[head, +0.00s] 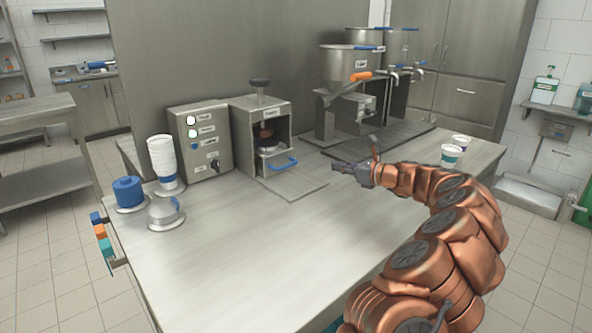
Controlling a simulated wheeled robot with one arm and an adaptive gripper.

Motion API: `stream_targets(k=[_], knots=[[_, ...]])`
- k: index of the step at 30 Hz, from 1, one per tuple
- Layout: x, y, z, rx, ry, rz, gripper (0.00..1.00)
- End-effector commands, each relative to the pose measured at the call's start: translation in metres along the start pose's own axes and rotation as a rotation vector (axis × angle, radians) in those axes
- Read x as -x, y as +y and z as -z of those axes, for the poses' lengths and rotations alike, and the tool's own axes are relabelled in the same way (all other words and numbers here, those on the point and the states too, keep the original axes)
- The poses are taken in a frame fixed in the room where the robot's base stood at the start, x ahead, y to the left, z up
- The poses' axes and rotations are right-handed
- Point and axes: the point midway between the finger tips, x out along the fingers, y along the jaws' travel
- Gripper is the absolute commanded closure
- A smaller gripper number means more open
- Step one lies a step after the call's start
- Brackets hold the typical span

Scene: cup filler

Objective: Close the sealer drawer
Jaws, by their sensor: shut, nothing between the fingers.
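The sealer (263,118) is a grey metal box with a black knob on top and an open front bay, standing at the back of the table. Its drawer has a blue handle (283,163) at the lower front of the bay. The handle sits near the bay opening, above a flat metal plate; I cannot tell whether the drawer is fully in. A round holder (268,150) shows inside the bay. My gripper (338,166) is shut and empty, to the right of the handle and apart from it, with its fingers pointing left.
A filler hopper (350,68) stands behind my gripper. Two cups (452,154) stand at the right. The front table (230,255) is clear.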

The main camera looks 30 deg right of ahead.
Motion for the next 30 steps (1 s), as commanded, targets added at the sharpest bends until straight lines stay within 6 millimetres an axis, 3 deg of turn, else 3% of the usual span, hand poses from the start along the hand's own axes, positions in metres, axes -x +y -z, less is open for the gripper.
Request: stream_targets(k=[8,13,30], knots=[[0.01,-0.009,0.006,0.01,0.041,-0.036,1.0],[0.002,-0.007,0.006,0.01,0.044,-0.043,1.0],[-0.087,-0.002,0.009,0.012,0.044,-0.044,1.0]])
